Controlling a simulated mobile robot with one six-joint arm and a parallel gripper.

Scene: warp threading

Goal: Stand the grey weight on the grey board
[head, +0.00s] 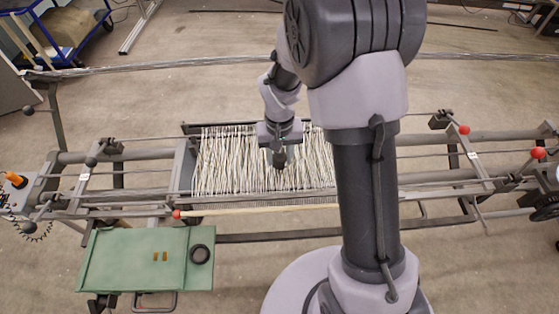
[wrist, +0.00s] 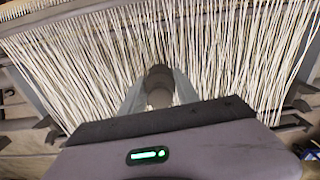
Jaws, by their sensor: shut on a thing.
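My gripper (head: 279,150) hangs over the white warp threads in the middle of the frame in the head view. In the wrist view my gripper (wrist: 160,97) is shut on a dark grey cylindrical weight (wrist: 158,78), held between its two fingers. The weight also shows small and dark below the gripper in the head view (head: 279,161). The threads lie behind the weight; I cannot tell whether it touches them. I make out no clearly grey board; a flat green board (head: 120,262) lies at the lower left, apart from the gripper.
White threads (head: 225,160) fill the loom frame. Metal rails (head: 450,180) extend right. My arm hides part of the loom.

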